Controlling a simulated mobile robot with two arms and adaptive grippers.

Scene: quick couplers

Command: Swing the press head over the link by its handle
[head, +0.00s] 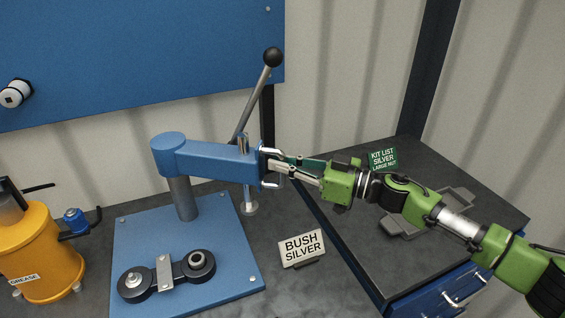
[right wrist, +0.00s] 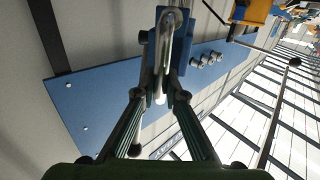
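The blue press has a column (head: 183,198) and a press head (head: 212,160) that points right, out past the base plate's right side. Its ram (head: 248,185) hangs over the bench, not over the link. The link (head: 164,272), with two round black ends, lies on the front of the blue base plate (head: 222,262). A silver loop handle (head: 268,184) is on the head's right end. My right gripper (head: 277,166) is at this handle. In the right wrist view its fingers close on both sides of the handle (right wrist: 166,45). My left gripper is not in view.
A lever with a black ball (head: 272,57) rises behind the head. An orange grease pot (head: 45,252) stands left of the base plate. A "BUSH SILVER" sign (head: 302,248) stands to its right. A dark-topped cabinet (head: 345,240) lies under my right arm.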

